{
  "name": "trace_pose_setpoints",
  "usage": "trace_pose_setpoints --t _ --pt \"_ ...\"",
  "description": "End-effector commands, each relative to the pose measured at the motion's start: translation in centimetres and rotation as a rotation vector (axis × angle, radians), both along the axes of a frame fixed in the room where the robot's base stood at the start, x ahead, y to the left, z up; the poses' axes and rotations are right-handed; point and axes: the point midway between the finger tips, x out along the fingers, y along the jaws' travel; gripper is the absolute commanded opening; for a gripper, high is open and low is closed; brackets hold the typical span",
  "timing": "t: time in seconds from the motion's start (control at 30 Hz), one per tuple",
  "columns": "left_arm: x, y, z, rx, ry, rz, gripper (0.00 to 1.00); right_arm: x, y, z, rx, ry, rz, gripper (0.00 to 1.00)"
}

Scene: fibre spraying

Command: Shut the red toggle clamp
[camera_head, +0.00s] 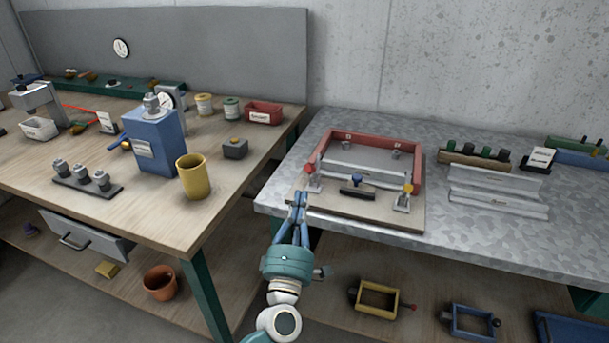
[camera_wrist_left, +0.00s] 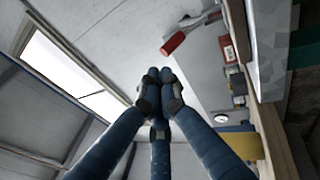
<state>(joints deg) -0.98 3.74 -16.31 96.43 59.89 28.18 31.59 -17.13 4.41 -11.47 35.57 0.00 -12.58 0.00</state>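The red toggle clamp (camera_head: 312,181) stands at the front left corner of a red-edged frame (camera_head: 418,168) on a wooden board (camera_head: 370,212). Its red handle tip (camera_head: 309,168) appears raised. In the left wrist view the red handle (camera_wrist_left: 173,43) shows just above and right of the fingertips, with its metal part behind. My left gripper (camera_head: 300,200) has its blue fingers together, just in front of and below the clamp in the head view. Its fingertips (camera_wrist_left: 158,82) meet with nothing seen between them. Contact with the clamp cannot be made out. My right gripper is not in view.
A yellow-tipped clamp (camera_head: 404,197) stands at the frame's front right, and a dark-handled tool (camera_head: 357,188) lies between the clamps. A wooden bench with a yellow cup (camera_head: 192,176) and blue machine (camera_head: 154,139) is on the left. Metal strips (camera_head: 495,190) lie to the right.

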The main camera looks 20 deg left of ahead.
Motion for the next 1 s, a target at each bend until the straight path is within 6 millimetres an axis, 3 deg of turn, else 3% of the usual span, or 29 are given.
trace_pose_setpoints --t 0.2,0.4,0.83,1.0 --pt "3.9 0.5 1.6 0.002 -0.001 0.001 0.0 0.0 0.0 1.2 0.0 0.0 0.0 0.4" --pt "5.7 0.8 2.0 0.0 0.001 -0.001 0.0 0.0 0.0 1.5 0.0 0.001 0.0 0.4" --pt "6.1 0.8 2.1 0.0 0.001 0.0 0.0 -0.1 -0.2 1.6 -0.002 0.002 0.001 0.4" --pt "6.2 0.8 2.6 0.0 0.018 0.0 0.0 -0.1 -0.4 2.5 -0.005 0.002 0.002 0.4"
